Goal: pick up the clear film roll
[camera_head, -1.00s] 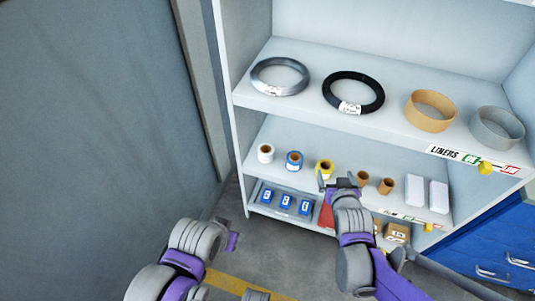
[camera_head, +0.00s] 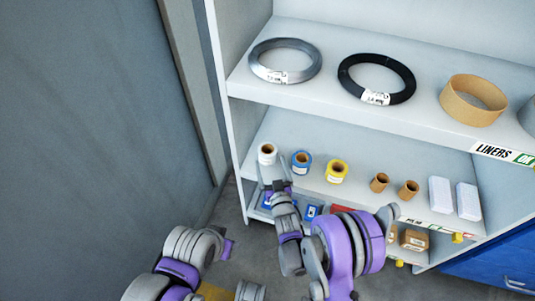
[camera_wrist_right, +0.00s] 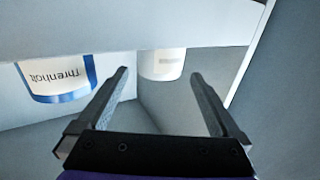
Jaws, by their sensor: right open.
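The clear film roll, whitish with a brown core, stands upright (camera_head: 267,153) at the left end of the middle shelf. It also shows in the right wrist view (camera_wrist_right: 162,65), beyond and between the fingertips. My right gripper (camera_head: 273,175) is at the shelf's front edge, just in front of this roll, and partly covers its lower part in the head view. In the right wrist view the gripper (camera_wrist_right: 160,80) is open, with nothing between its fingers. My left arm shows at lower left, but its gripper does not.
A blue-banded roll (camera_head: 301,161) stands close beside the clear one, then a yellow roll (camera_head: 337,171) and two brown rolls. The upper shelf (camera_head: 325,105) with coils overhangs them. The shelf's side wall (camera_head: 228,135) is close on the left.

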